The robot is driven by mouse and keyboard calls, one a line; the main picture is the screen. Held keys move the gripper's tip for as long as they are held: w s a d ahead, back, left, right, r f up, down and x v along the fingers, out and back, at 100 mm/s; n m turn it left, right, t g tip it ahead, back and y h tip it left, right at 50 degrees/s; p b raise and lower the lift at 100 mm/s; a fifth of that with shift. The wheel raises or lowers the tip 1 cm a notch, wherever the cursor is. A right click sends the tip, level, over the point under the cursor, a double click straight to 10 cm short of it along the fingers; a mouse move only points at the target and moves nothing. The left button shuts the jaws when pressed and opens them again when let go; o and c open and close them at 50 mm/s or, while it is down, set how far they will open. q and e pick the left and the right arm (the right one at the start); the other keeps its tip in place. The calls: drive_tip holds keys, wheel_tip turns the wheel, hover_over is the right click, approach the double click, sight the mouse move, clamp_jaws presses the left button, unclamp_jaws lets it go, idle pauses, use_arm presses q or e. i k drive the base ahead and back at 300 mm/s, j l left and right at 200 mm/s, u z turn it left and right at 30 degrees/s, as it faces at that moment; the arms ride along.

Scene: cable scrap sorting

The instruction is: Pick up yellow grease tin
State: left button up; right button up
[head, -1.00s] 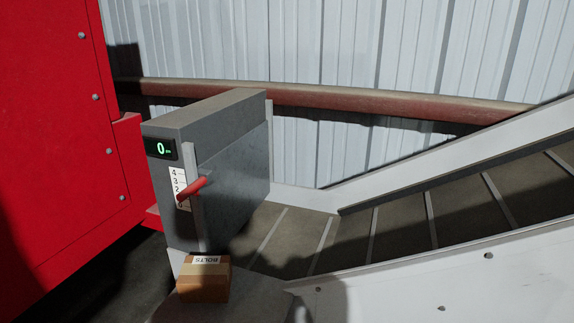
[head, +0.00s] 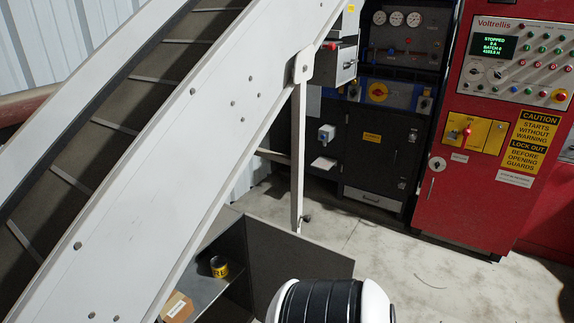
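A small tin (head: 219,267) with a yellow band and a dark, open-looking top stands upright in the head view, low and left of centre. Part of a word shows in dark letters on its band. It rests on a dark grey metal shelf (head: 205,290) beside and below the inclined conveyor. Neither of my grippers is in view, so nothing shows near the tin.
A brown carton (head: 178,306) lies left of the tin. The white conveyor side (head: 200,130) slopes above them, and a dark panel (head: 290,255) stands to their right. A support leg (head: 297,160), a black cabinet (head: 380,150) and a red control cabinet (head: 480,180) stand behind open floor.

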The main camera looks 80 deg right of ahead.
sight(220, 268)
drive_tip(key=z, duration=1.85)
drive_tip(key=i+l+u, duration=0.1)
drive_tip(key=i+u, duration=0.3)
drive_tip(key=i+l+u, duration=0.75)
drive_tip(key=i+j, duration=0.05)
drive_tip(key=i, duration=0.05)
